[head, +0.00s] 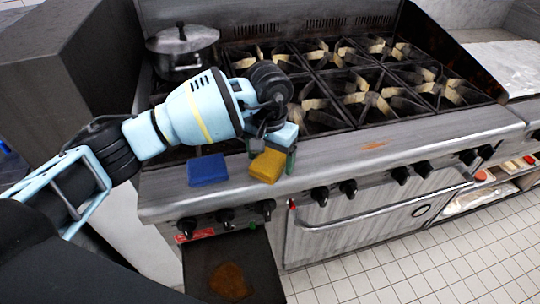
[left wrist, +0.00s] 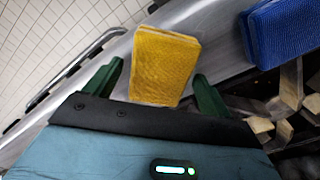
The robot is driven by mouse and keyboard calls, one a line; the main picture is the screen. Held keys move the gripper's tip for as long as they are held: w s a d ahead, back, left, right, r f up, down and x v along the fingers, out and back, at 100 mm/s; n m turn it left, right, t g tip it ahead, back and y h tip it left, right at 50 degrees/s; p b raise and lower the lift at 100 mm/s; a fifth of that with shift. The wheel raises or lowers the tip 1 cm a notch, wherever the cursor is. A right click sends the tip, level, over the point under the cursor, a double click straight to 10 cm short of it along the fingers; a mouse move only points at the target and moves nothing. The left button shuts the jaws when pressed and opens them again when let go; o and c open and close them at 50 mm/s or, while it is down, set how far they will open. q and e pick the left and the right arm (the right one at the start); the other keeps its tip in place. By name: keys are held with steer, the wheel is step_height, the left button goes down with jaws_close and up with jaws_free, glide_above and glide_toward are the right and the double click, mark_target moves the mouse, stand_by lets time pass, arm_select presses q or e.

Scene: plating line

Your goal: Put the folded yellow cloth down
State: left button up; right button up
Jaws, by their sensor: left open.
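The folded yellow cloth (head: 267,166) lies on the front metal ledge of the stove in the head view. It also shows in the left wrist view (left wrist: 165,65), between and just beyond the fingertips. My left gripper (head: 273,152) is over the cloth, with its green fingers apart on either side of it. In the left wrist view the gripper (left wrist: 158,85) is open, with gaps between the fingers and the cloth. My right gripper is not in view.
A folded blue cloth (head: 208,170) lies left of the yellow one on the ledge. A lidded pot (head: 182,50) stands on the back left of the stove. Burner grates (head: 355,90) fill the stove top. The ledge to the right is mostly clear, with an orange mark (head: 373,146).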

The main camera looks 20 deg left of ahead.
mark_target(270, 159)
arm_select(q)
step_height(270, 159, up, 12)
steer(key=shift+r, duration=0.2)
stand_by(0.4)
stand_by(0.4)
